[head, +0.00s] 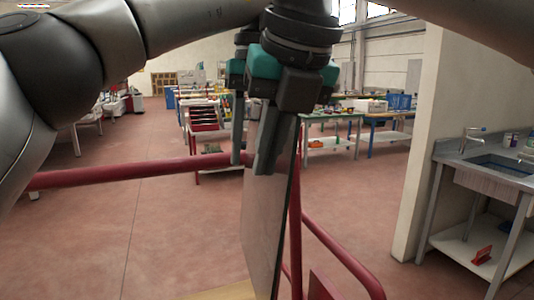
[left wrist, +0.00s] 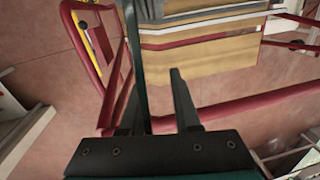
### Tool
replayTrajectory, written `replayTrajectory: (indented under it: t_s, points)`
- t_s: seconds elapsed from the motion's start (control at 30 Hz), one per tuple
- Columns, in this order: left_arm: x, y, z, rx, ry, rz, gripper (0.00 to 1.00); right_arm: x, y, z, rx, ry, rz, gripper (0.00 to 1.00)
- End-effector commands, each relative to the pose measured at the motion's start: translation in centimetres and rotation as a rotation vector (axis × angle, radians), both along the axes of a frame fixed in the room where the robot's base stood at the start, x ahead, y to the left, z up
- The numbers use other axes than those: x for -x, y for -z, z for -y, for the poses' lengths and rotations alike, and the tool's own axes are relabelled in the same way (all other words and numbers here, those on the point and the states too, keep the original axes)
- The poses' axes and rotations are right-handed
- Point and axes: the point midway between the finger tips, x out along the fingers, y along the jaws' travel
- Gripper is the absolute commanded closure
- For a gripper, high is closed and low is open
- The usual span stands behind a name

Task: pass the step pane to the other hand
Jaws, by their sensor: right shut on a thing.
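The step pane (head: 266,225) is a thin dark sheet, upright and seen nearly edge-on in the head view. In the left wrist view the pane (left wrist: 137,60) shows as a dark, narrow strip. My left gripper (head: 255,168) points down over its top edge. The left gripper's fingers (left wrist: 155,95) are apart, with the pane between them and nearer one finger; whether it touches that finger is unclear. My right gripper is not seen in either view.
A red rail (head: 130,174) crosses behind the pane, and more red frame (head: 340,250) stands right of it. A wooden board (left wrist: 210,62) lies below. A sink bench (head: 480,160) stands at the right. Open floor (head: 120,235) lies to the left.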

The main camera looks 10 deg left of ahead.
Motion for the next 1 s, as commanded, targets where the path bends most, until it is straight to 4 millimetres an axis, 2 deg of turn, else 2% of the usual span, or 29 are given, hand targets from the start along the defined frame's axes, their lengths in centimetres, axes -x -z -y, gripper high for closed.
replayTrajectory:
  t_s: [0.07, 0.43, 0.57, 0.77, 0.83, 1.0]
  points:
    - [0.0, 0.0, 0.0, 0.001, 0.000, 0.000, 0.59, 0.0, -0.2, -0.1, -0.005, -0.001, 0.003, 1.00]
    - [-0.4, 0.1, 0.1, 0.011, -0.052, 0.015, 0.59, 0.1, -0.2, -0.2, -0.008, -0.006, 0.003, 1.00]
    - [-1.6, 0.1, -0.3, 0.029, -0.214, 0.055, 0.59, 0.1, -0.2, -0.2, -0.008, -0.006, 0.003, 1.00]
    - [-3.9, 0.5, -1.5, 0.074, -0.587, 0.117, 0.59, 0.1, -0.2, -0.2, -0.008, -0.006, 0.003, 1.00]
    - [-4.7, 0.8, -2.1, 0.088, -0.720, 0.131, 0.59, 0.1, -0.2, -0.2, -0.008, -0.006, 0.003, 1.00]
    - [-4.2, 0.7, -7.7, 0.212, -0.815, 0.043, 0.59, 0.1, -0.2, -0.2, -0.008, -0.006, 0.003, 1.00]
